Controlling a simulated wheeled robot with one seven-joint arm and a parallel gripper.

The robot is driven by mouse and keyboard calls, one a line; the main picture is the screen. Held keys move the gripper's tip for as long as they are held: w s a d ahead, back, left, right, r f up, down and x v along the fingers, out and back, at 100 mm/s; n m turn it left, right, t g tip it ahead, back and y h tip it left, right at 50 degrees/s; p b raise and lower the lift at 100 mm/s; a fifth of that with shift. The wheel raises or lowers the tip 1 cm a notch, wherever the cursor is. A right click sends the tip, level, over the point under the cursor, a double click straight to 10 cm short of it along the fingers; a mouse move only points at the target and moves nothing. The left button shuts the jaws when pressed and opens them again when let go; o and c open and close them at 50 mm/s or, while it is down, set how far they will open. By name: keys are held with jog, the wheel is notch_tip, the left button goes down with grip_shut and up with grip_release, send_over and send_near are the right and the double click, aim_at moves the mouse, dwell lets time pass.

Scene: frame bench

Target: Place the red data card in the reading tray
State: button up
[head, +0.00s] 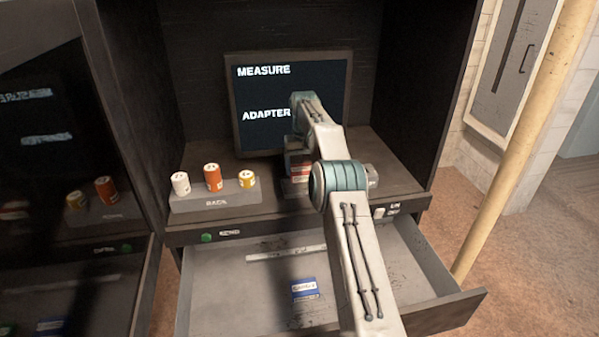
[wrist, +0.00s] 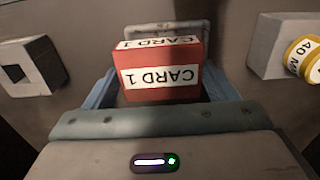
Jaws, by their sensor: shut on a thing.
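The red data card (wrist: 162,80), labelled CARD 1, is a thick red block with white labels. My gripper (wrist: 160,88) is shut on it, with a blue finger at each side. In the head view, part of the red card (head: 299,168) shows below my gripper, in front of the screen and mostly hidden by my arm. A grey metal frame (wrist: 168,27) shows just behind the card in the wrist view; it may be the reading tray. I cannot tell whether the card touches it.
A rack (head: 215,201) with red, yellow and white cylinders stands left on the shelf. The screen (head: 290,105) reads MEASURE and ADAPTER. Below, an open drawer (head: 245,300) holds a blue card (head: 304,288). A grey block (wrist: 30,67) with a dark square opening is left in the wrist view.

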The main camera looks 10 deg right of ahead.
aim_at(299, 177)
jog(key=shift+w+a+f+p, duration=0.3)
jog(key=shift+w+a+f, duration=0.2)
jog(key=shift+a, duration=0.1)
jog(key=shift+f+p, duration=0.35)
jog(key=shift+f, duration=1.6)
